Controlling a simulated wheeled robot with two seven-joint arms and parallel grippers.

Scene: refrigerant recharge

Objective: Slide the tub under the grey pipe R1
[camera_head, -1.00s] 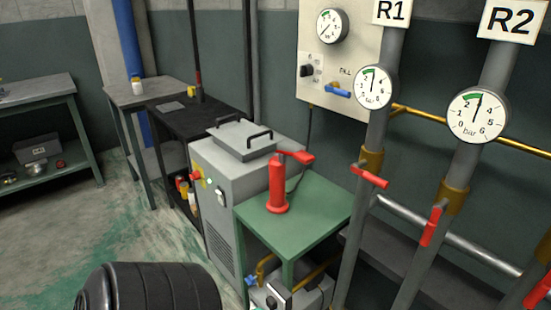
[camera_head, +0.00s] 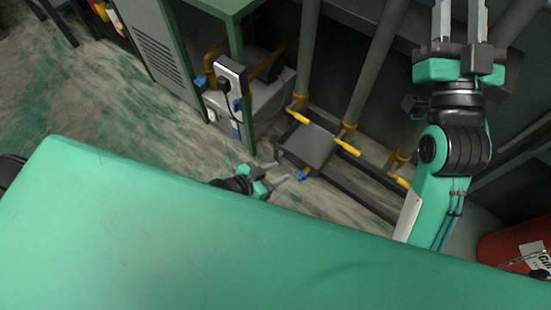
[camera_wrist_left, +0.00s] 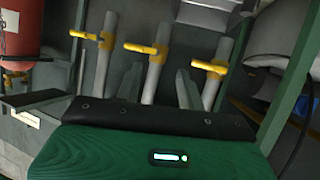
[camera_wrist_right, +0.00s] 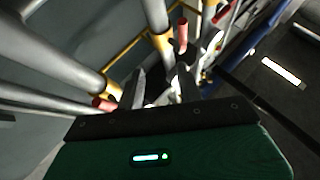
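The tub (camera_head: 307,146) is a dark grey, square, shallow container low down beneath the grey pipes. The leftmost pipe (camera_head: 310,48) is probably R1, but no label shows now. The tub lies between the lower ends of this pipe and the middle pipe (camera_head: 375,65). My left gripper (camera_head: 284,171) is open, just off the tub's near-left side. A clear gap shows between its fingers in the left wrist view (camera_wrist_left: 158,88). I cannot make out the tub there. My right gripper (camera_head: 459,18) is open and empty, high at the upper right, also in the right wrist view (camera_wrist_right: 160,88).
A green table (camera_head: 215,8) stands left of the pipes, with a grey machine (camera_head: 250,102) under it. Yellow valve handles (camera_head: 346,147) stick out at the pipe ends. A red cylinder (camera_head: 515,245) stands at the right. Floor (camera_head: 130,120) at the left is clear.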

